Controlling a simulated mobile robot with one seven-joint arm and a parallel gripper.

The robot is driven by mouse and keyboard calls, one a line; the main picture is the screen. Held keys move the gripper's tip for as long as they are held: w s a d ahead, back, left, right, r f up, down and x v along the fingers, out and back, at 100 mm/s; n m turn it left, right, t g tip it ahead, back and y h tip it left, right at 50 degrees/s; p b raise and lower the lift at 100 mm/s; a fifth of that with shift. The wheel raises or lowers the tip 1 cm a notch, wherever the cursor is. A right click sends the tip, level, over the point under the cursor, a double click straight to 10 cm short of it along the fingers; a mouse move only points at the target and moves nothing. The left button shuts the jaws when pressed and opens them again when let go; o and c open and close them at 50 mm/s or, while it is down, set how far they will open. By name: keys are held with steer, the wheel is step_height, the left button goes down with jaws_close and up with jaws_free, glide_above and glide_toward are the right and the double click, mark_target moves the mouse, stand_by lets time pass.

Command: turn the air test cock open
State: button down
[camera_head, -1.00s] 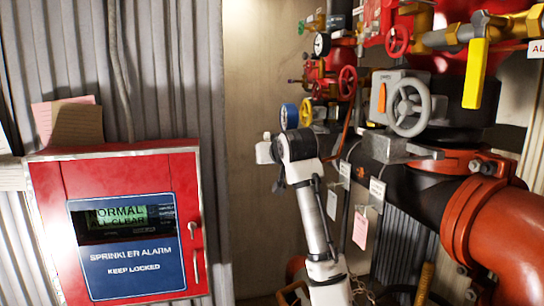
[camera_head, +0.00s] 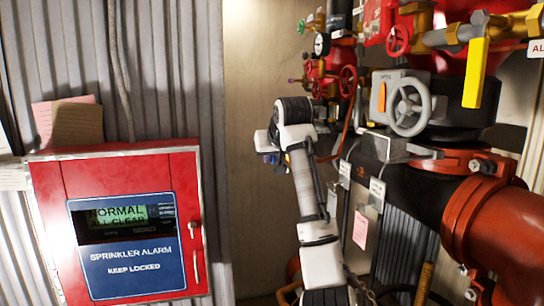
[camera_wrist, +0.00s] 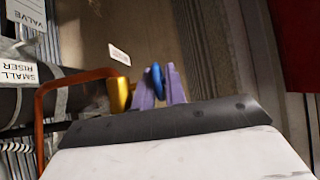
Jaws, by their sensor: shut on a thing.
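In the wrist view, my gripper (camera_wrist: 164,82) has two purple fingers closed on a small blue handle (camera_wrist: 156,76). The handle stands upright between the fingers, and a brass-yellow fitting (camera_wrist: 120,94) is just left of it. I take the blue part to be the air test cock's handle; no label on it is readable. In the head view, my gripper (camera_head: 270,157) is mostly hidden behind my white wrist, left of the riser's valves. The arm covers the blue part there, so its turn angle is unclear.
A red sprinkler alarm box (camera_head: 120,170) stands on the left wall. The grey handwheel (camera_head: 410,106), red handwheel (camera_head: 348,81) and large orange pipe (camera_head: 500,230) crowd the right. An orange-brown bent pipe (camera_wrist: 75,78) passes close beside my gripper.

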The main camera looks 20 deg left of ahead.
steer(key=c, duration=1.7)
jaws_free()
steer(key=b+v, duration=0.4)
steer(key=v, duration=1)
steer(key=shift+a, duration=0.1)
